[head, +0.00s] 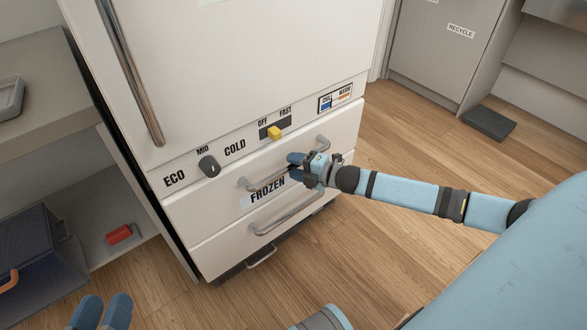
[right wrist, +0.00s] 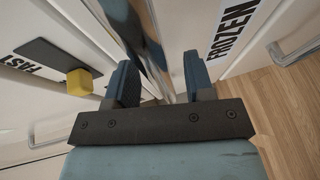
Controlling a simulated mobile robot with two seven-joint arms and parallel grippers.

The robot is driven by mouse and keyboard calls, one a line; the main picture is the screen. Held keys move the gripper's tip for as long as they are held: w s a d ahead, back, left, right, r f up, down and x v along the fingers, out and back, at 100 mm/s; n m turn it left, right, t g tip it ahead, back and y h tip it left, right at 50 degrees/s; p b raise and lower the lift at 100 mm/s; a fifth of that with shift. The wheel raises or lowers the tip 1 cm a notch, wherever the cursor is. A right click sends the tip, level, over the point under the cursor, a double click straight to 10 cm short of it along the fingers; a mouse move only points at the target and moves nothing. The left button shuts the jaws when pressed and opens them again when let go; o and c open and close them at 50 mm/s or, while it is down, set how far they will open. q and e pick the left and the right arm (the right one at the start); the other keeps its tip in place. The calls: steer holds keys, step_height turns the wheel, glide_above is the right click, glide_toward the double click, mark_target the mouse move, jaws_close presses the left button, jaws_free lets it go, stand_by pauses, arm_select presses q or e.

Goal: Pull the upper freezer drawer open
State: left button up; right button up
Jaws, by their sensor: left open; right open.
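The upper freezer drawer (head: 190,208) is a white front and looks flush with the fridge. Its grey bar handle (head: 321,143) is partly hidden by my right gripper (head: 298,166). In the right wrist view my right gripper (right wrist: 160,82) is open, with the bar handle (right wrist: 139,35) passing between its two blue fingers. Whether the fingers touch the bar I cannot tell. The FROZEN label (head: 267,190) is below the gripper. My left gripper (head: 102,304) is open and empty at the lower left, away from the drawer.
The lower drawer (head: 213,259) has its own handle (head: 285,218), with a metal loop (head: 262,258) beneath. A yellow slider (head: 275,132) and a dark knob (head: 209,166) sit above. Shelves with a red object (head: 118,235) stand left. Wooden floor (head: 400,240) is open in front.

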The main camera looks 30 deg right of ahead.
steer(key=shift+w+a, duration=0.2)
steer(key=shift+w, duration=0.15)
jaws_close()
steer(key=shift+s, duration=0.15)
